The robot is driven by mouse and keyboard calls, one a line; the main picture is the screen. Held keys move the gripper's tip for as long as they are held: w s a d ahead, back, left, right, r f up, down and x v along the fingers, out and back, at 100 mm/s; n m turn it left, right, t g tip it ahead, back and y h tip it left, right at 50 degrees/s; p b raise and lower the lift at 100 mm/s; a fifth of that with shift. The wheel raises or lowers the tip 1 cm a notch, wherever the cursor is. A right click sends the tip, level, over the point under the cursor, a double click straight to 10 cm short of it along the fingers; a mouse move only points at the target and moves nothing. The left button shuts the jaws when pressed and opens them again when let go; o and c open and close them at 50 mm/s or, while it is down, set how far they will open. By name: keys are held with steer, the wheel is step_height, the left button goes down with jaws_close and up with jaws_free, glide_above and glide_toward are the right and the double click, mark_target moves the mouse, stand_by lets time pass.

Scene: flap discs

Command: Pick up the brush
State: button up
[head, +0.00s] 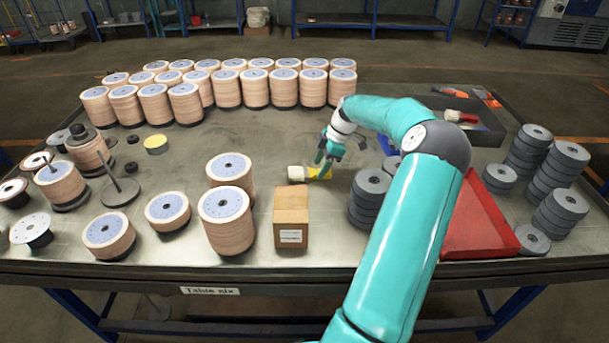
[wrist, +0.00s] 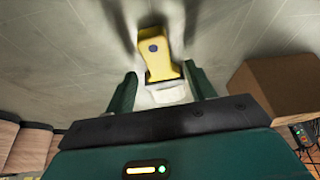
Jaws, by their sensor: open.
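The brush (head: 317,172) lies on the metal table near its middle, with a yellow handle and a pale, whitish head towards the left. In the wrist view the yellow handle (wrist: 155,58) has a dark round spot and points away from me, and the pale head is nearer my palm. My gripper (head: 324,160) is over the brush in the head view. In the wrist view my gripper (wrist: 162,85) is open, one finger on each side of the brush, with gaps visible. I cannot tell how high the fingertips are above the table.
A cardboard box (head: 291,215) stands just in front of the brush. Stacked grey discs (head: 369,200) and a red tray (head: 478,222) are to the right. Tall disc stacks (head: 228,217) stand left. A dark tray (head: 480,130) holds a red-handled item. The table behind the brush is clear.

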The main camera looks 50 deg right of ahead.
mark_target(310, 174)
steer(key=shift+x, duration=1.2)
steer(key=c, duration=1.1)
steer(key=shift+o, duration=0.2)
steer(key=shift+r, duration=0.1)
